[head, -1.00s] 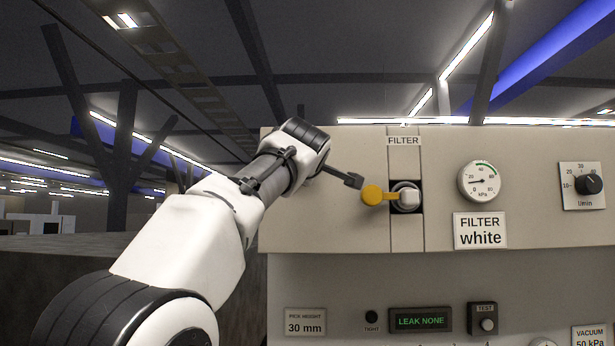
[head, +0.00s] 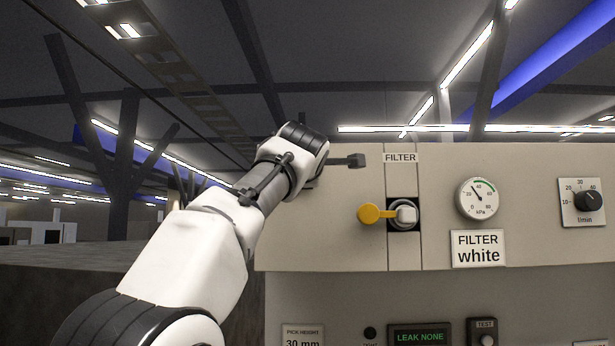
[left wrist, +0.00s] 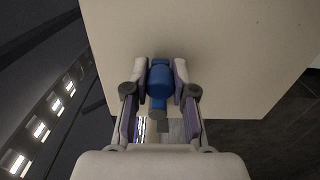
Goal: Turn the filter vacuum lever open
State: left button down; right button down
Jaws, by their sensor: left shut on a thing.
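The FILTER panel (head: 340,235) carries a yellow-ended lever (head: 369,214) that lies level, pointing left from its pale hub (head: 406,214). My left arm comes in from the left to the panel's upper left, apart from this lever; its fingers are hidden behind the wrist in the head view. In the left wrist view my left gripper (left wrist: 160,78) is shut on a blue part (left wrist: 159,82) in front of a beige surface (left wrist: 200,40). I cannot tell what the blue part belongs to. My right gripper is not in view.
A pressure gauge (head: 479,199) with its needle pointing up and left, a "FILTER white" label (head: 478,249) and a black l/min knob (head: 588,201) are to the right. A "LEAK NONE" display (head: 420,336) is below.

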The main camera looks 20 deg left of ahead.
pick_arm(q)
jog(key=shift+r, duration=0.1)
jog(key=c, duration=0.9)
grip_release()
jog(key=shift+c, duration=0.2)
jog(key=shift+s+a, duration=0.1)
jog(key=v, duration=0.7)
jog(key=shift+s, duration=0.25)
